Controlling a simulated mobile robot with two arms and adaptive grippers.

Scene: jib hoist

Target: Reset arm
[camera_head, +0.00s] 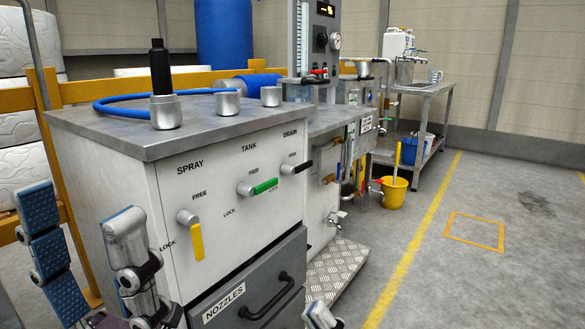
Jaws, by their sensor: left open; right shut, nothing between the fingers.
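My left gripper (78,208) is at the lower left, its two blue-padded fingers spread wide with nothing between them. It is in front of the left side of a white cabinet with a grey top (125,190). My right gripper (322,315) shows only as a small blue-padded tip at the bottom edge, near the drawer's right side; the rest is out of frame. The cabinet front has a yellow SPRAY lever (196,241) pointing down, a green TANK lever (264,186) pointing right and a black DRAIN lever (303,167) pointing right. Neither gripper visibly touches a lever.
A black nozzle (160,70) stands in a steel holder on the cabinet, beside a blue hose (120,111). A NOZZLES drawer (250,285) is below. A tread plate (340,268), yellow bucket (393,192) and steel bench (420,88) stand beyond. Floor at right is clear.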

